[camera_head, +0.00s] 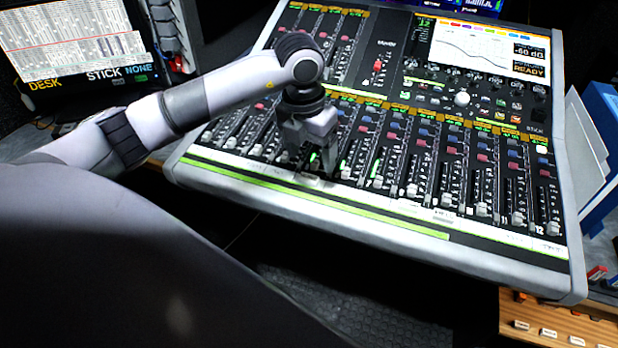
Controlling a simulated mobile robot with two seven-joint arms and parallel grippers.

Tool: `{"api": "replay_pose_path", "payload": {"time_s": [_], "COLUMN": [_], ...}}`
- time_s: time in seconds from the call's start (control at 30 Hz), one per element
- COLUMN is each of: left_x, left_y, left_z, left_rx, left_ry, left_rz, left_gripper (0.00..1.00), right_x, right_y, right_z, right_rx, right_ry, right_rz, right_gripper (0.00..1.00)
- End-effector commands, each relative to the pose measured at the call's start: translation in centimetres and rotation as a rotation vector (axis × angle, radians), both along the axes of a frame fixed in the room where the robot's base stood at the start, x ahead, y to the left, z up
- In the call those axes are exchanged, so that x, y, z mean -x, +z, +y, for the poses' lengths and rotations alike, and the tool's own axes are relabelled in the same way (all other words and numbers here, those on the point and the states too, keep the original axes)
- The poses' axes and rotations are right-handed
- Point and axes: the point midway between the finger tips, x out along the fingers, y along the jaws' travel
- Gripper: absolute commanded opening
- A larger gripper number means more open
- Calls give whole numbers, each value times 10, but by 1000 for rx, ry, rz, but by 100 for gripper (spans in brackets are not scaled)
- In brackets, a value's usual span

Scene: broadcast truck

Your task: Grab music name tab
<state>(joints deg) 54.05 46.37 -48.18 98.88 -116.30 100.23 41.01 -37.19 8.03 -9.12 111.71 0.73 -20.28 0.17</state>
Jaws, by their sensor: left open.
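Small white name tabs sit along the strip below the faders of the mixing desk (400,238), such as one tab (443,217) right of centre. More small pale tabs (548,333) sit on a wooden rack at the bottom right. The lettering is too small to read, so I cannot tell which tab is the music one. My left gripper (308,172) is open and points down over the faders and strip at the desk's left-centre. It hides part of the strip there, and I cannot tell whether it touches anything. My right gripper is out of view.
Faders and knobs crowd the desk around my left gripper. A monitor (75,40) stands at the upper left. A blue binder (604,150) and white sheets (585,140) stand right of the desk. The wooden rack (560,315) is below the desk's right corner.

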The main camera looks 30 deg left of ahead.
Motion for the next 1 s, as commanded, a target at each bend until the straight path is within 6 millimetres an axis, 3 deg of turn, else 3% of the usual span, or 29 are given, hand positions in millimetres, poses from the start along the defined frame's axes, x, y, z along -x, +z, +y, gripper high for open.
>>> {"api": "replay_pose_path", "payload": {"time_s": [0.27, 0.53, 0.83, 0.87, 1.0], "left_x": [-3, -8, -10, -10, -9], "left_y": [-25, -62, -69, -69, -69], "left_z": [8, 12, 12, 12, 12], "left_rx": [-25, -23, -23, -23, -23], "left_ry": [15, 13, 12, 12, 12], "left_rz": [10, 8, 5, 5, 5], "left_gripper": [76, 76, 76, 72, 27], "right_x": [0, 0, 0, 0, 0], "right_y": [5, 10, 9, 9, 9], "right_z": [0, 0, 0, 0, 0], "right_rx": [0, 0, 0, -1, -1], "right_ry": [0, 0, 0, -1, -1], "right_rz": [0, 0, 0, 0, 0], "right_gripper": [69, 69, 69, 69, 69]}}
